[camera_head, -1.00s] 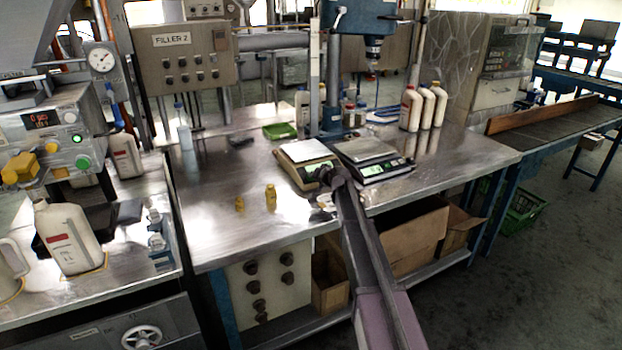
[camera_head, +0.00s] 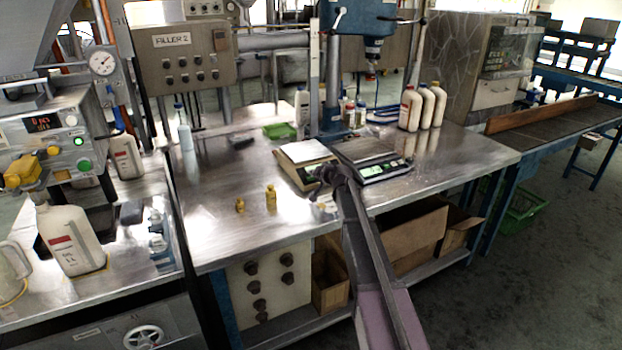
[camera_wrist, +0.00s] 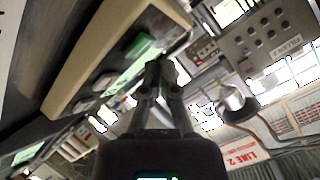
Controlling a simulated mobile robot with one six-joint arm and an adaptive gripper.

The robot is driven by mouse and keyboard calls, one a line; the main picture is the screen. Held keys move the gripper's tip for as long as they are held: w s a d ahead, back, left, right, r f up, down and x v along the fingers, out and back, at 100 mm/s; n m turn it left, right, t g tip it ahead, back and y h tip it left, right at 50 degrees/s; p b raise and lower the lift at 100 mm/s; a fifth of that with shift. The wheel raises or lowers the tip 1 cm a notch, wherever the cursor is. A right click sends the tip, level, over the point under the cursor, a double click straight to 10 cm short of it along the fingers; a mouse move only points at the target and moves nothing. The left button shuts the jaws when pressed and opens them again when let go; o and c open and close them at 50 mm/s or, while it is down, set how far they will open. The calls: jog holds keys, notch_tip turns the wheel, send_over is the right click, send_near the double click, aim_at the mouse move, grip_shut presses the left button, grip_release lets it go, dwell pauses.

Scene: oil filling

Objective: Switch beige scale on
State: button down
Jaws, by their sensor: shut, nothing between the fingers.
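The beige scale (camera_head: 297,172) stands on the steel table with a pale weighing plate on top. Its front, with a lit green display, also shows close up in the wrist view (camera_wrist: 75,85). My gripper (camera_wrist: 158,66) is shut and empty, its fingertips just in front of the beige scale's front panel, near the green display (camera_wrist: 135,55) and the pale buttons beside it. I cannot tell whether the fingertips touch the panel. In the head view my arm and gripper (camera_head: 325,174) cover part of the scale's front. The display's digits are not readable.
A dark scale (camera_head: 385,168) with a lit display stands close on the right. Two small yellow weights (camera_head: 270,196) stand left of my arm. White bottles (camera_head: 412,108) and a green tray (camera_head: 279,131) are further back. The table's left middle is clear.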

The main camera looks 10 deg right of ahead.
jog(key=shift+r, duration=0.15)
jog(key=r+p, duration=0.1)
jog(key=p, duration=0.1)
jog(key=s+r+p, duration=0.1)
jog(key=r, duration=0.1)
jog(key=s+r+p, duration=0.1)
jog(key=r+p, duration=0.1)
jog(key=shift+d+r+p, duration=0.2)
jog(key=shift+d+p, duration=0.1)
jog(key=shift+d, duration=0.05)
jog(key=shift+s+f, duration=0.1)
dwell(1.0)
